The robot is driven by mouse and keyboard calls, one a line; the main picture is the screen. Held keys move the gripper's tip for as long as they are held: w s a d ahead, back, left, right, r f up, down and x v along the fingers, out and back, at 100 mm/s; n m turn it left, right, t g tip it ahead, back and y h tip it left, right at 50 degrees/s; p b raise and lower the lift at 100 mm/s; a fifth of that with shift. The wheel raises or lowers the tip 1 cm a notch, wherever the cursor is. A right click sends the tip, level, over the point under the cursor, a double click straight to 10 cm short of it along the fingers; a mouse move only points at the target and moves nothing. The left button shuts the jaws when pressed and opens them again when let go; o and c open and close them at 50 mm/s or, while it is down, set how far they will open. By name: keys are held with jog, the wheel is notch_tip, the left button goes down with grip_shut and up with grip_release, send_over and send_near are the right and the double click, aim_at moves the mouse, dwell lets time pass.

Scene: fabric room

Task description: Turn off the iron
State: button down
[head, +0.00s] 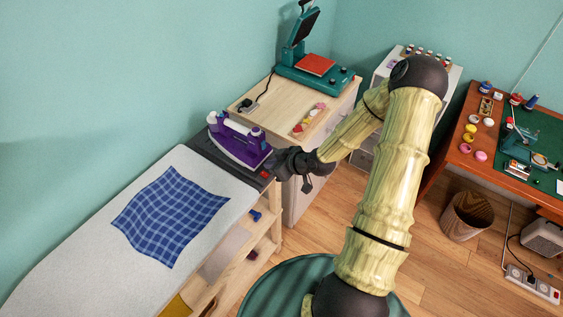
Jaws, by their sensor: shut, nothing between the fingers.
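A purple and white iron (237,146) sits on a dark rest (210,150) at the far end of the ironing board. A small red spot (265,173), perhaps a switch, shows on the rest's right corner. My gripper (275,165) is shut and empty, close to the right of the iron and just by the red spot. I cannot tell whether the fingertips touch the rest or the iron. The arm reaches in from the lower right.
The ironing board (75,255) carries a blue checked cloth (170,215). A wooden cabinet (275,105) behind holds a teal heat press (312,72) and a black plug. A brown bin (468,215) and a sewing desk (455,150) stand right. Wooden floor is open between.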

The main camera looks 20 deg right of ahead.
aim_at(267, 176)
jog(key=f, duration=0.1)
jog(key=w+a+f+p, duration=0.1)
jog(key=f, duration=0.1)
jog(key=shift+w+a, duration=0.15)
jog(key=shift+w, duration=0.05)
jog(key=shift+w+f, duration=0.1)
jog(key=shift+f, duration=1)
jog(key=shift+f, duration=0.1)
jog(key=shift+w+a+r, duration=0.4)
jog(key=shift+w, duration=0.2)
